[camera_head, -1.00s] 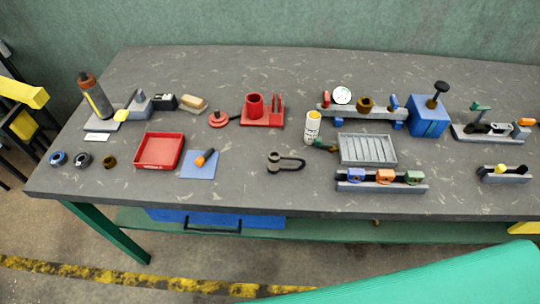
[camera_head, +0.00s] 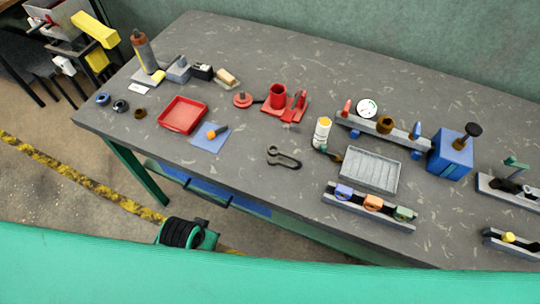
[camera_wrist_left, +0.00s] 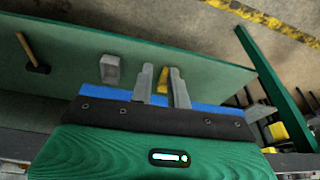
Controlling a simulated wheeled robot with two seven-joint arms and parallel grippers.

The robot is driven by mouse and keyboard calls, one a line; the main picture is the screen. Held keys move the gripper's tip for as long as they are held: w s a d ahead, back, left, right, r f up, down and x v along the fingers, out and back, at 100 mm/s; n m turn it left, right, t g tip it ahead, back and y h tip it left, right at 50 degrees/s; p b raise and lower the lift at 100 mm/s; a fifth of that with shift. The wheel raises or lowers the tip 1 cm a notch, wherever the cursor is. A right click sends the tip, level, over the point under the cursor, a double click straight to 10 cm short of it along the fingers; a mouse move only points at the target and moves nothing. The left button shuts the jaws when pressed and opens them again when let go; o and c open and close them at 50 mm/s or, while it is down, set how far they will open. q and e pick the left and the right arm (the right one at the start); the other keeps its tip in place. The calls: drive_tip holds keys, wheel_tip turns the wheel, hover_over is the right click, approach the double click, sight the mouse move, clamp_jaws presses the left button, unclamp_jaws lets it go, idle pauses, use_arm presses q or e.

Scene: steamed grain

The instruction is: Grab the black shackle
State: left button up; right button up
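The black shackle (camera_head: 285,157) lies flat on the grey workbench (camera_head: 245,195) in the head view, near its front edge. It lies right of the blue mat and left of the grey ribbed tray. My left gripper (camera_wrist_left: 163,82) shows in the left wrist view with its two grey fingers apart and nothing held between them. The shackle does not show in that view, and the gripper is away from it. My right gripper is in neither view.
A red tray (camera_head: 183,115), a blue mat (camera_head: 209,138), a white bottle (camera_head: 322,131), a ribbed tray (camera_head: 371,169) and a rail with coloured blocks (camera_head: 368,207) stand around the shackle. The wrist view shows a hammer (camera_wrist_left: 32,55) and a grey block (camera_wrist_left: 110,69) on a green surface.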

use_arm(q)
drive_tip(key=w+d+r+m+h, duration=0.1)
drive_tip(key=w+d+r+m, duration=0.1)
drive_tip(key=w+d+r, duration=0.35)
drive_tip(key=m+t+p, duration=0.1)
drive_tip(key=m+t, duration=0.2)
drive_tip(key=m, duration=1.4)
approach(282, 154)
drive_tip(key=shift+h, duration=0.4)
drive_tip(key=x, duration=0.3)
drive_tip(key=p+x, duration=0.1)
drive_tip(key=x, duration=0.3)
drive_tip(key=shift+a+f, duration=0.15)
drive_tip(key=shift+a, duration=0.05)
drive_tip(key=shift+w+f+p, duration=0.4)
drive_tip(key=shift+f+p, duration=0.05)
drive_tip(key=shift+p, duration=0.05)
drive_tip(key=p+x, duration=0.1)
drive_tip(key=x, duration=0.2)
drive_tip(key=shift+w+f, duration=0.2)
drive_tip(key=shift+f, duration=0.15)
drive_tip(key=shift+w+f, duration=0.1)
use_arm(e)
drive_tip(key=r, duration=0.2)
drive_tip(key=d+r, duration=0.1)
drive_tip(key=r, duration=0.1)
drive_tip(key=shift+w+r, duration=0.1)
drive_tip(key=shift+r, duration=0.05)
use_arm(q)
clamp_jaws()
